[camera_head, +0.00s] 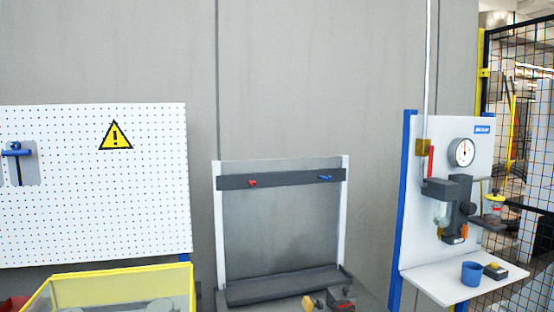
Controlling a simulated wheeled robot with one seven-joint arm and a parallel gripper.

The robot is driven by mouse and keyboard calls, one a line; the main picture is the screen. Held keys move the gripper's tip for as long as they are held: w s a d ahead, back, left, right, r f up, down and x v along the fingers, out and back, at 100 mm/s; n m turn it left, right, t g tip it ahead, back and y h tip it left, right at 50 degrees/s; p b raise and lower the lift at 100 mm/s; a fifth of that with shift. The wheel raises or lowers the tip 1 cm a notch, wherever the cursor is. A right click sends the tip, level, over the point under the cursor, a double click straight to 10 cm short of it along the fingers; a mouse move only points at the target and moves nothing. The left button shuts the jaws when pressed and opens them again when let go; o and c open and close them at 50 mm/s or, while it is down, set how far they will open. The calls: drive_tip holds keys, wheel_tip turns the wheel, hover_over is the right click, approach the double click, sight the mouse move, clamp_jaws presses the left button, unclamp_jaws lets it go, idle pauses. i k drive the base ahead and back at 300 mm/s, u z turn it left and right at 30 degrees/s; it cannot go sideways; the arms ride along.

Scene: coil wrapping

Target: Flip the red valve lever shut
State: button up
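The red valve lever (431,162) is on the white panel at the right. It stands upright, roughly in line with the thin vertical pipe (428,70) that comes down from above. A brass-coloured valve body (422,147) sits at the lever's upper end.
Under the white panel (481,150) a shelf (440,283) holds a blue cup (472,273) and a small dark box (495,271). A black mesh fence (530,130) stands at the far right. A grey rack (280,230), white pegboard (90,200) and yellow-rimmed bin (110,275) are to the left.

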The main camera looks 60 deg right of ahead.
sight(431, 148)
drive_tip(key=z, duration=2.9)
drive_tip(key=k, duration=1.35)
drive_tip(key=z, duration=0.4)
drive_tip(key=i, duration=0.65)
drive_tip(key=z, duration=0.5)
drive_tip(key=i, duration=0.9)
drive_tip(key=u, duration=0.75)
drive_tip(key=i, duration=0.65)
drive_tip(key=u, duration=0.55)
